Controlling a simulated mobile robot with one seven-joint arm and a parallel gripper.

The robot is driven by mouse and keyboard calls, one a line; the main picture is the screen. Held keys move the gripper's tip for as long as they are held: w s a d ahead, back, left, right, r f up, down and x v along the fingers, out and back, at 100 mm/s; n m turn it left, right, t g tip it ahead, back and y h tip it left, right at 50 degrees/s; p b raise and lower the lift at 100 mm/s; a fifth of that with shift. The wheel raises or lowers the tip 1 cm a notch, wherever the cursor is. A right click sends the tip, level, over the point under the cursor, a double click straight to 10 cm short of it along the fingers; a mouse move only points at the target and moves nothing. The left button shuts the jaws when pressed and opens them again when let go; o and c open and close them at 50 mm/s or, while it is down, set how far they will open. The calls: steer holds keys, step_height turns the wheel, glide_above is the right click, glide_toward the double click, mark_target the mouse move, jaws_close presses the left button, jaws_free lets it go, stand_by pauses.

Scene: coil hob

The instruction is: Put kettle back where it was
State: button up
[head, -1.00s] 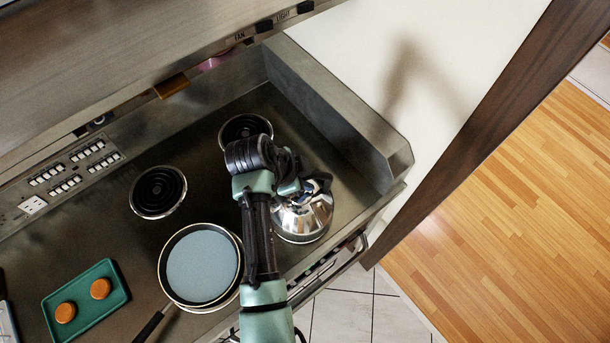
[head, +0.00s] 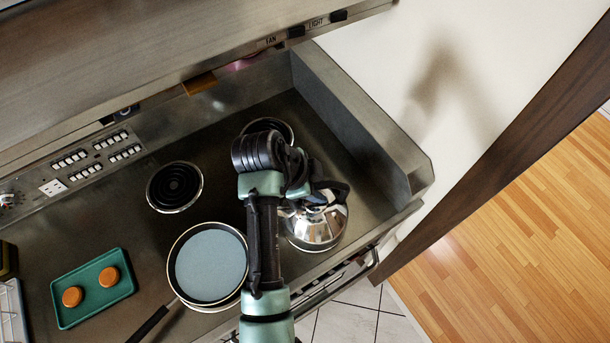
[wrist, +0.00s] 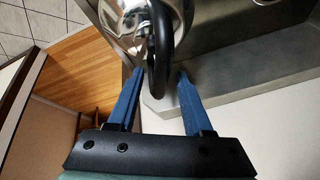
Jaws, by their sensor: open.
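A shiny metal kettle (head: 318,228) with a black handle (head: 338,190) stands at the front right of the hob. It appears upright, and my arm covers part of its top in the head view. In the wrist view the kettle body (wrist: 126,22) is at the top, and its curved black handle (wrist: 160,50) shows between the two blue fingers. My gripper (wrist: 160,76) is open, with a gap on both sides of the handle. I cannot tell whether a finger touches it. In the head view the fingers are mostly hidden behind my wrist.
A back coil burner (head: 268,128) is partly behind my arm, and another bare coil (head: 175,187) lies to the left. A pan (head: 210,266) sits at the front, left of my arm. A green tray (head: 92,312) holds two orange-brown discs. A raised metal side wall (head: 360,125) bounds the right.

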steer(key=b+v, duration=0.2)
steer(key=v, duration=0.7)
steer(key=w+d+r+n+t+y, duration=0.1)
steer(key=w+r+n+t, duration=0.4)
steer(key=r, duration=0.8)
steer(key=w+d+r+n+t+y, duration=0.1)
steer(key=w+r+n+t, duration=0.35)
steer(key=r, duration=0.95)
steer(key=s+r+n+t, duration=0.2)
steer(key=s+r+t, duration=0.2)
steer(key=r, duration=0.4)
steer(key=s+d+r+n+t+y, duration=0.1)
steer(key=s+r+n+t, duration=0.1)
steer(key=s+r+t, duration=0.3)
steer(key=s+r+n+t, duration=0.2)
steer(key=s+r+t, duration=0.3)
steer(key=r, duration=0.8)
steer(key=shift+d+t+y, duration=0.25)
steer(key=shift+t+y, duration=0.1)
steer(key=shift+y, duration=0.05)
steer(key=shift+s+f, duration=0.1)
steer(key=shift+s, duration=0.05)
step_height(320, 180, down, 8)
steer(key=b, duration=0.7)
steer(key=shift+a+f, duration=0.1)
